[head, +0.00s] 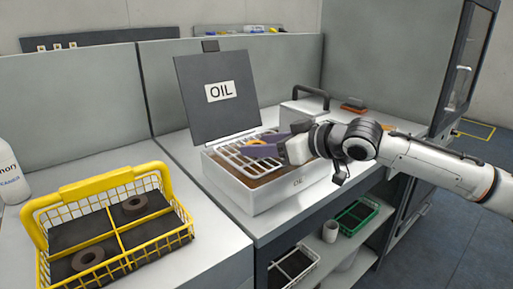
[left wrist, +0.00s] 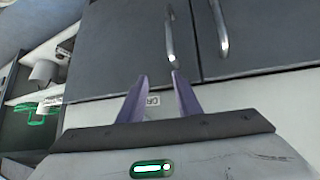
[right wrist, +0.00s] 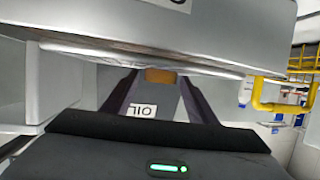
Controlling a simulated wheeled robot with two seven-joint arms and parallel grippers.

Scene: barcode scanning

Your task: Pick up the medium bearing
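One ring-shaped bearing (head: 134,206) lies in the right rear compartment of the yellow basket (head: 100,187); another bearing (head: 88,257) lies in its left front compartment. I cannot tell which is the medium one. My right gripper (head: 250,149) is low over the slatted grid of the white oil box (head: 254,210), away from the basket. In the right wrist view its fingers stand apart, with a brown patch (right wrist: 160,75) between the tips; I cannot tell if it is held. My left gripper (left wrist: 159,76) is open and empty, facing grey cabinet doors; it is outside the head view.
The oil box's dark lid (head: 219,97) stands open behind it. A white bottle (head: 12,172) stands left of the basket. A white case with a dark handle (head: 304,110) is behind the box. Partitions close off the back. A green tray (head: 357,217) and a cup are on the lower shelf.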

